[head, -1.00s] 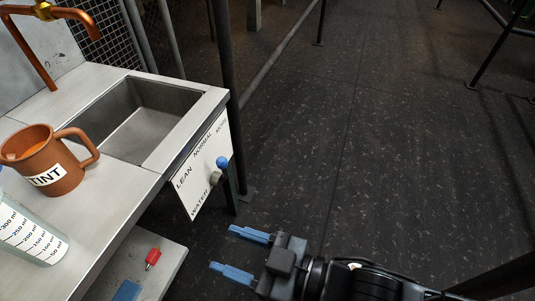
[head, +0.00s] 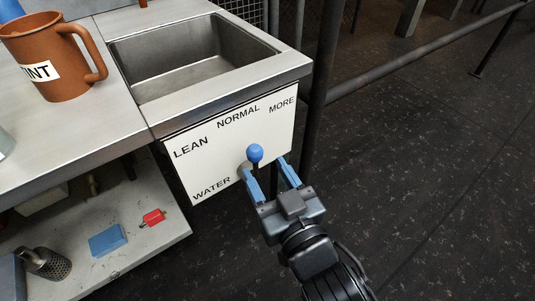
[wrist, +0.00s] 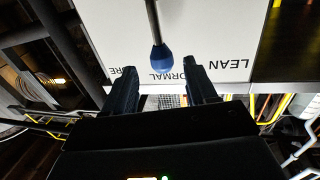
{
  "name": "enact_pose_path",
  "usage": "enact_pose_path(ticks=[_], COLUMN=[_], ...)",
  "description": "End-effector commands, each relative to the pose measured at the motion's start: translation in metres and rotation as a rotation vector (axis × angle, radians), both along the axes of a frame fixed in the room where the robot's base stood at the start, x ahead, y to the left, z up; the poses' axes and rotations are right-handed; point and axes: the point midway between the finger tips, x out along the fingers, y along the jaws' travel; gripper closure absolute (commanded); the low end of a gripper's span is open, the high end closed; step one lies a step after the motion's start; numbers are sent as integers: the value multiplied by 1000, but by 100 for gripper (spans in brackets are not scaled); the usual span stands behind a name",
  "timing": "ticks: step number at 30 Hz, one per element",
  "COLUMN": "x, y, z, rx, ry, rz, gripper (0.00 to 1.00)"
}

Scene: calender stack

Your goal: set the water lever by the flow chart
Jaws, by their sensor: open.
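The water lever (head: 255,154) has a blue ball knob on a dark stem and a round grey hub. It stands on a white panel (head: 185,172) marked LEAN, NORMAL, MORE and WATER, on the front of the sink unit. The knob points up, roughly toward NORMAL. My gripper (head: 267,167) is open, with its blue fingers reaching toward the panel near the knob. In the wrist view the knob (wrist: 161,58) lies ahead of and between the fingertips, apart from them. The panel appears upside down there. No flow chart shows in these frames.
A metal sink (head: 190,65) is above the panel, with an orange-brown mug (head: 75,80) on the counter at left. A lower shelf (head: 150,240) holds a blue block (head: 108,240), a red object (head: 153,217) and a grater-like cylinder (head: 45,263). A dark post (head: 318,90) stands right of the panel.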

Motion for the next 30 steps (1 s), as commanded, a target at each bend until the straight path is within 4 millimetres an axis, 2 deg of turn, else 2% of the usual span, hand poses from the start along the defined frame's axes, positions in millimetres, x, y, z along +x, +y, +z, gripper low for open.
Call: enact_pose_path(ticks=[6,12,23,30], x=[31,49,53,53], y=[14,21,22,22], z=[-1,-1,0,0], rx=[2,0,0,0], ry=[-1,0,1,0], rz=[2,1,0,0], gripper=[43,43,43,66])
